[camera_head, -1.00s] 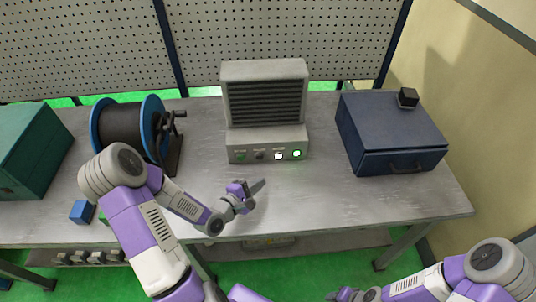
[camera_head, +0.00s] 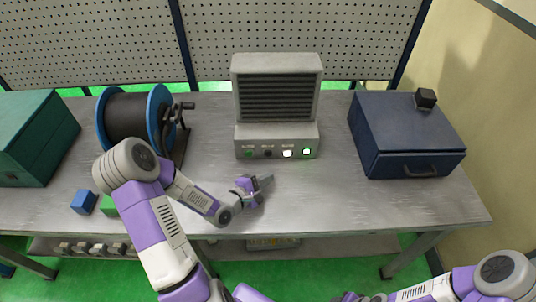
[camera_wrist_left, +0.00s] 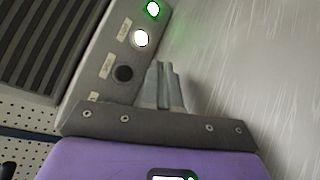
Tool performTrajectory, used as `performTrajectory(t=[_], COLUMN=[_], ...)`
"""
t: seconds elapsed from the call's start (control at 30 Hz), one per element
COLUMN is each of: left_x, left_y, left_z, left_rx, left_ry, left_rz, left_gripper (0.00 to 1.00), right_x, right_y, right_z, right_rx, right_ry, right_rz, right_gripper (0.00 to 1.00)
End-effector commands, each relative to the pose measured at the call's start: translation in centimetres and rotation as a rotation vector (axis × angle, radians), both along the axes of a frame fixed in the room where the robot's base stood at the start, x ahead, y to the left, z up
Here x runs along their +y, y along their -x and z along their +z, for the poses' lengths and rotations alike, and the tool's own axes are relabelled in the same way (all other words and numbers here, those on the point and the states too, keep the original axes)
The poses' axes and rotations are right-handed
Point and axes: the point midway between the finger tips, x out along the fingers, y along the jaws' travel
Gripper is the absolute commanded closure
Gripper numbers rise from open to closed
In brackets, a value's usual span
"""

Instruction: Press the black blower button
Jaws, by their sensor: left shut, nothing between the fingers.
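The grey blower (camera_head: 277,95) stands at the back middle of the table, with a row of buttons on its sloped front panel. The black button (camera_head: 268,153) is second from the left; in the left wrist view it (camera_wrist_left: 124,73) sits just left of my fingertips. My left gripper (camera_head: 268,180) is shut and empty, in front of the panel and a little below the black button in the picture. In the left wrist view its closed fingers (camera_wrist_left: 164,72) appear apart from the button.
A white lit button (camera_head: 287,153) and a green lit one (camera_head: 307,152) are right of the black button; a green button (camera_head: 248,154) is left. A blue-flanged spool (camera_head: 130,118) stands left, a dark blue box (camera_head: 408,130) right. The table between is clear.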

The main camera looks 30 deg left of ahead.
Motion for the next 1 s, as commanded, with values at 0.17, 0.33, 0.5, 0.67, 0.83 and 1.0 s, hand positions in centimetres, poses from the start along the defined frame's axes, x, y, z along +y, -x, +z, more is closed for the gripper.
performTrajectory(t=[0.17, 0.33, 0.5, 0.67, 0.83, 1.0], left_x=[1.4, 2.5, 3.2, 3.5, 3.5, 3.5], left_y=[-2.4, -4.2, -5.3, -5.7, -5.7, -5.7], left_z=[0.0, 0.1, 0.1, 0.0, 0.0, 0.0], left_rx=[-0.003, -0.001, 0.000, 0.001, 0.001, 0.001], left_ry=[-0.001, 0.000, 0.000, 0.001, 0.001, 0.001], left_rz=[0.000, 0.000, 0.000, 0.001, 0.001, 0.001], left_gripper=[1.00, 1.00, 1.00, 1.00, 1.00, 1.00], right_x=[0.0, 0.0, 0.0, 0.0, 0.0, 0.0], right_y=[0.0, 0.0, 0.0, 0.0, 0.0, 0.0], right_z=[-0.3, -0.1, 0.1, 0.2, 0.1, 0.1], right_rx=[0.000, 0.000, 0.000, 0.000, 0.000, 0.000], right_ry=[0.000, 0.000, 0.000, 0.000, 0.000, 0.000], right_rz=[0.000, 0.000, 0.000, 0.000, 0.000, 0.000], right_gripper=[0.57, 0.57, 0.57, 0.57, 0.57, 0.57])
